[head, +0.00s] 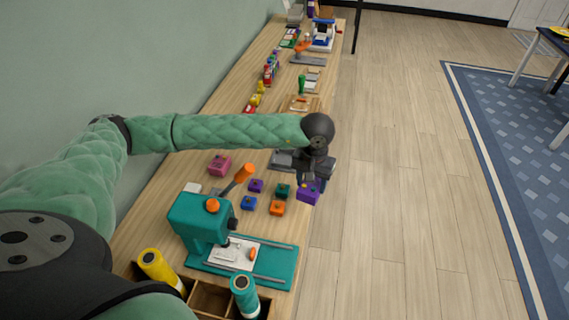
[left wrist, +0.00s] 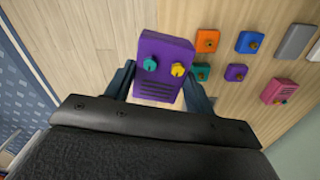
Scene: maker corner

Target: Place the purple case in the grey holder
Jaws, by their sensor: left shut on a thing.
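My left gripper (head: 311,182) is shut on the purple case (head: 308,193), held at the table's right edge, partly over the floor side. In the left wrist view the purple case (left wrist: 162,66) sits between the two fingers (left wrist: 160,88). Its face shows a teal knob, a yellow knob and a row of slots. A flat grey piece (head: 284,160), which looks like the grey holder, lies on the table just behind the gripper. My gripper and wrist hide part of it. My right gripper is not in view.
Small knobbed boxes, including orange (head: 277,208), blue (head: 249,203), green (head: 283,190), purple (head: 255,185) and pink (head: 220,164), lie left of the held case. A teal machine (head: 202,218) stands nearer. Tools fill the table's far end. Open floor lies to the right.

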